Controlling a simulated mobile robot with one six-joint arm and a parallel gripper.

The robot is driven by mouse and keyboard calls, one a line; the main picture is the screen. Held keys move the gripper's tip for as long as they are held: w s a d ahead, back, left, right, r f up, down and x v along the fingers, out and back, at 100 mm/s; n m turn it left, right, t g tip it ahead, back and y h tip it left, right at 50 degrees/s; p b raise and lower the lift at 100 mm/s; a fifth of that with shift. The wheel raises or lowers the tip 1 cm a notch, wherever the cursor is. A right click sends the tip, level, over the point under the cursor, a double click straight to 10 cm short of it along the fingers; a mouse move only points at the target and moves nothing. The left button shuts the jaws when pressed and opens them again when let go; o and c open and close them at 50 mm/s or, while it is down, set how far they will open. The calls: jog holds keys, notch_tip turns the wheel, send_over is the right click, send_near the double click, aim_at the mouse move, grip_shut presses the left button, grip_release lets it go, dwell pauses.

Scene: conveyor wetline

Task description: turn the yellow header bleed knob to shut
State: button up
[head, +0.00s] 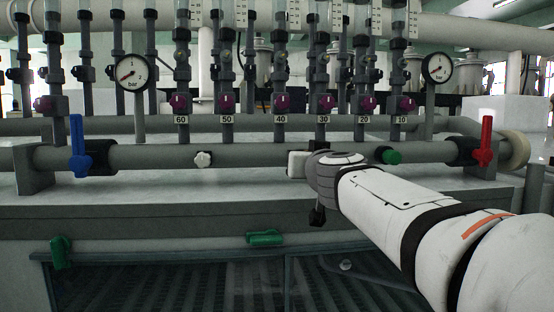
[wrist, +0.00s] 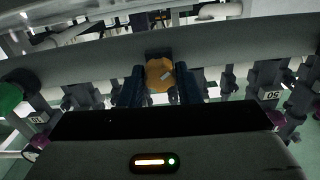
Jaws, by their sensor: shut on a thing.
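The yellow header bleed knob (wrist: 159,70) shows in the wrist view on the grey header pipe, with a small pale slanted mark on its face. My gripper (wrist: 160,88) has one dark finger on each side of the knob and is shut on it. In the head view my arm reaches to the header pipe (head: 245,155), and its wrist hides the yellow knob and the fingertips.
On the header are a blue lever valve (head: 78,150), a white knob (head: 203,159), a green knob (head: 391,157) and a red lever valve (head: 485,143). The green knob also shows in the wrist view (wrist: 10,98). Numbered vertical pipes with purple knobs and two gauges stand behind.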

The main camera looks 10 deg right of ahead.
jog(key=m, duration=1.2)
jog(key=shift+d, duration=0.1)
jog(key=m, duration=0.6)
jog(key=shift+f+m, duration=0.1)
jog(key=shift+m, duration=0.3)
jog(key=m, duration=0.6)
jog(key=shift+f, duration=0.1)
jog(key=o, duration=1)
